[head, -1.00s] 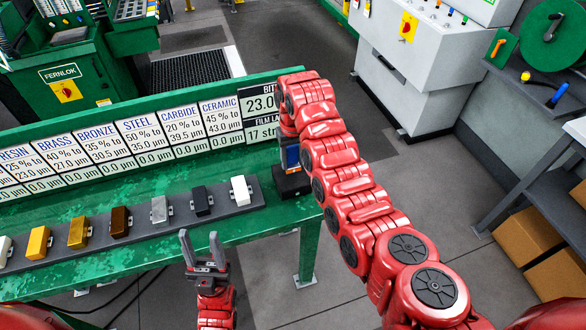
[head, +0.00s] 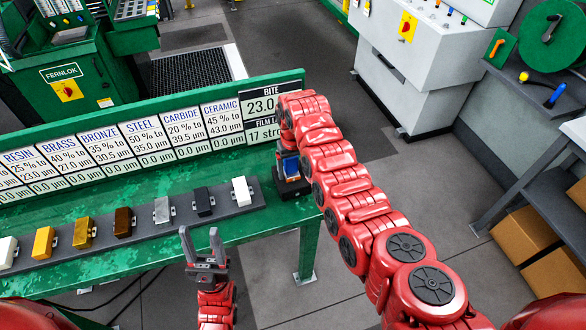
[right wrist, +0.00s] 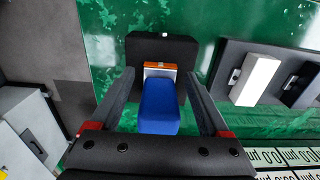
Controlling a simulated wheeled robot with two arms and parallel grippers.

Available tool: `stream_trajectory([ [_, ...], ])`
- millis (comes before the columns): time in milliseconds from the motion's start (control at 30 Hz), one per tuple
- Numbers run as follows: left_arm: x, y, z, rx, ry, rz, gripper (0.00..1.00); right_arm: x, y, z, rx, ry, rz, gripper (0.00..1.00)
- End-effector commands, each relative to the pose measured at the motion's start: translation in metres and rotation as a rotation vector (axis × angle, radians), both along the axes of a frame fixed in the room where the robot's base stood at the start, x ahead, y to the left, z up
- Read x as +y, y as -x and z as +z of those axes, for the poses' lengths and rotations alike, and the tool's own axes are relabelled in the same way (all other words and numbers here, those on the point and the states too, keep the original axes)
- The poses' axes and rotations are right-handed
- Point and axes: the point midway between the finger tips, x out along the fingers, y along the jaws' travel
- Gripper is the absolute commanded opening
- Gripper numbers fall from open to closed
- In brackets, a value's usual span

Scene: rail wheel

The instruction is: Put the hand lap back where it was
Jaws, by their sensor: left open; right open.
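A blue block with an orange and white end, which I take to be the hand lap (right wrist: 159,105), stands on a black pad (right wrist: 200,50) in the right wrist view. In the head view the blue block (head: 291,168) shows on the pad at the right end of the green bench. My right gripper (right wrist: 159,77) is open, with one finger on each side of the block and gaps visible. In the head view it is mostly hidden by my arm. My left gripper (head: 199,234) is open and empty in front of the bench edge.
A grey rack (head: 90,237) with several coloured blocks lies on the green bench (head: 130,195), left of the pad. The white block (head: 241,190) is nearest the pad. A row of label plates (head: 145,140) stands behind. The bench's right edge is close to the pad.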

Motion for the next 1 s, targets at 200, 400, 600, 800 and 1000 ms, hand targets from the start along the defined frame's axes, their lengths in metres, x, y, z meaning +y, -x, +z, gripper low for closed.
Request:
stream_trajectory([
  [200,0.0,0.0,-0.005,0.0,0.0,0.0,0.5,0.0,-0.001,0.012,-0.004,-0.001,0.0,0.8],
  [400,0.0,0.0,-0.027,0.0,0.0,0.0,0.5,0.001,-0.002,0.055,-0.011,-0.002,0.001,0.8],
  [600,0.0,0.0,-0.018,0.0,0.0,0.0,0.5,-0.002,0.0,0.099,-0.003,0.001,0.0,0.8],
  [800,0.0,0.0,-0.023,0.0,0.0,0.0,0.5,-0.001,0.001,0.118,-0.002,-0.001,0.0,0.8],
  [1000,0.0,0.0,-0.023,0.0,0.0,0.0,0.5,-0.001,0.002,0.122,0.001,-0.001,-0.001,0.8],
])
